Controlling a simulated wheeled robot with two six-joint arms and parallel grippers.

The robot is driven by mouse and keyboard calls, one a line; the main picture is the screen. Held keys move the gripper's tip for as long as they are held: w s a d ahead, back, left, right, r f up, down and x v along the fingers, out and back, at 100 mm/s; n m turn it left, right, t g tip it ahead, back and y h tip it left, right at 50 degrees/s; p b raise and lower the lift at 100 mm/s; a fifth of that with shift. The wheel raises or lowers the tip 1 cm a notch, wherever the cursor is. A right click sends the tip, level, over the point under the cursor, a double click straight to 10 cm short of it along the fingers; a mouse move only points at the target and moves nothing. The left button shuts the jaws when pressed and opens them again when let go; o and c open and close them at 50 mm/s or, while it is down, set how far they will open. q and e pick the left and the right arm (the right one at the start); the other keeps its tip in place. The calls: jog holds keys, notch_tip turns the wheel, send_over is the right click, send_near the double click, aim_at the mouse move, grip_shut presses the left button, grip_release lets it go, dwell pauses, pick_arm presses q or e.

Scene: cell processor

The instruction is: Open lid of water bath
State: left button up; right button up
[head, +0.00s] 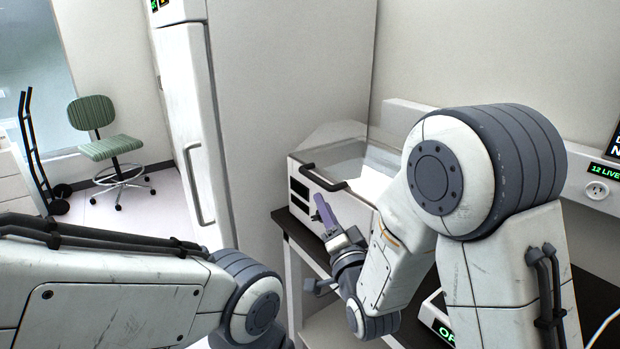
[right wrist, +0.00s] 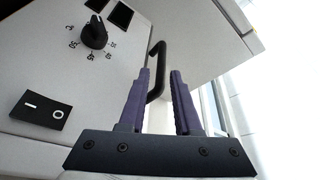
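The water bath (head: 318,202) is a white box on the dark bench with a clear lid (head: 358,153) that looks closed. A black bar handle (head: 322,179) sits at its front edge. My right gripper (head: 320,205) is in front of and just below the handle, with purple fingers. In the right wrist view the fingers (right wrist: 160,82) stand apart and empty, with the handle (right wrist: 157,68) showing in line with the gap. I cannot tell whether it is between the tips or beyond them. My left arm comes in at lower left; its gripper is out of view.
The bath's front panel has a dial (right wrist: 94,34) and a power switch (right wrist: 40,109). A tall white cabinet (head: 285,85) stands left of the bath. A wall socket (head: 597,190) is at right. A green chair (head: 110,147) and a hand truck (head: 40,160) stand far left.

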aim_at(310, 174)
jog(key=p+x, duration=0.1)
jog(key=x, duration=0.2)
jog(key=p+x, duration=0.1)
jog(key=x, duration=0.2)
jog(key=p+x, duration=0.1)
jog(key=x, duration=0.2)
jog(key=shift+s+r, duration=0.1)
jog(key=shift+r, duration=0.2)
jog(key=shift+w+a+p, duration=0.15)
jog(key=shift+w+p, duration=0.2)
jog(key=shift+w, duration=0.4)
grip_shut()
jog(key=shift+a+r, duration=0.1)
